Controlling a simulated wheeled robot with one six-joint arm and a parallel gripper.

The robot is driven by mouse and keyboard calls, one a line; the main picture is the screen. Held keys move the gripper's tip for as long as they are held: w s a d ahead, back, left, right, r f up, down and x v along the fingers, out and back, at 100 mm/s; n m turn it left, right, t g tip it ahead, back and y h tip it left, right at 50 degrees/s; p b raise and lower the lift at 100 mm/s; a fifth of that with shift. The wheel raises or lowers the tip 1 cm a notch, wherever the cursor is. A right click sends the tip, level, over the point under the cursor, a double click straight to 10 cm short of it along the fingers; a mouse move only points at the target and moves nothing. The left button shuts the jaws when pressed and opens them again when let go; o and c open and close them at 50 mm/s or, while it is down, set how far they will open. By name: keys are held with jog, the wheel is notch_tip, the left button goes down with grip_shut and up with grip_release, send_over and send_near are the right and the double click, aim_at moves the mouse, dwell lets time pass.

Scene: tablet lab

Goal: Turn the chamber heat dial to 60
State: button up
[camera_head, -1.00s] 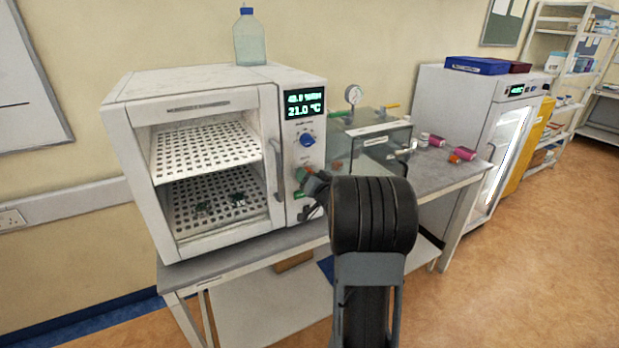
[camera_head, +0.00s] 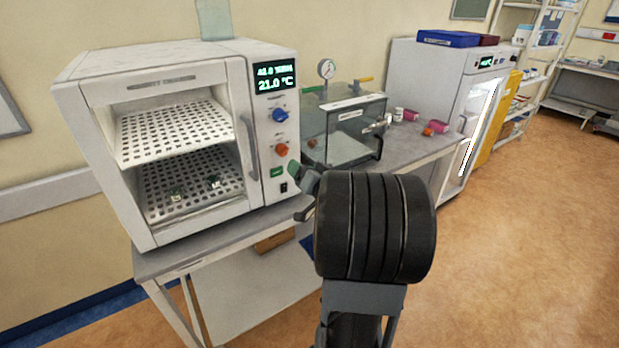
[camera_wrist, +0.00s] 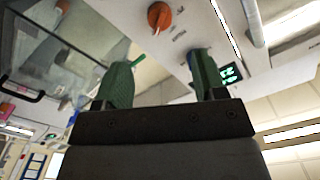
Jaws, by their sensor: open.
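The white chamber (camera_head: 75,110) stands on a bench at left. Its display (camera_head: 276,78) reads 21.0 °C on the lower line. Below are a blue dial (camera_head: 279,115) and an orange dial (camera_head: 282,149); their labels are too small to read. My gripper (camera_head: 297,176) is in front of the lower panel, partly hidden by my wrist. In the wrist view my gripper (camera_wrist: 161,78) is open, its green fingers apart with nothing between them. The orange dial (camera_wrist: 159,16) is beyond the fingertips, not touching.
The chamber's handle (camera_head: 250,148) stands out left of the panel. A glass box (camera_head: 340,135) with a gauge (camera_head: 327,70) and a metal valve is right of the chamber. A lit cabinet (camera_head: 425,90) is farther right. The floor at right is clear.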

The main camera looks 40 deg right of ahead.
jog(key=shift+s+a, duration=0.15)
jog(key=shift+s, duration=0.6)
jog(key=shift+s+a, duration=0.1)
jog(key=shift+s, duration=0.65)
jog(key=s+d+f+g+h, duration=0.35)
jog(key=s+f+g, duration=0.35)
jog(key=f+g, duration=0.3)
jog(key=s+a+r+n+g+y, duration=0.1)
jog(key=a+n+y, duration=0.1)
jog(key=a, duration=0.7)
jog(key=s+a+r+n+g+y, duration=0.1)
jog(key=s+a+n+y, duration=0.1)
jog(key=a, duration=0.8)
jog(key=s+a+r+n+g+y, duration=0.1)
jog(key=a+n, duration=0.3)
jog(key=a, duration=0.5)
jog(key=shift+s+a+r+g+y, duration=0.2)
jog(key=shift+s+r+g+y, duration=0.15)
jog(key=shift+r+y, duration=0.25)
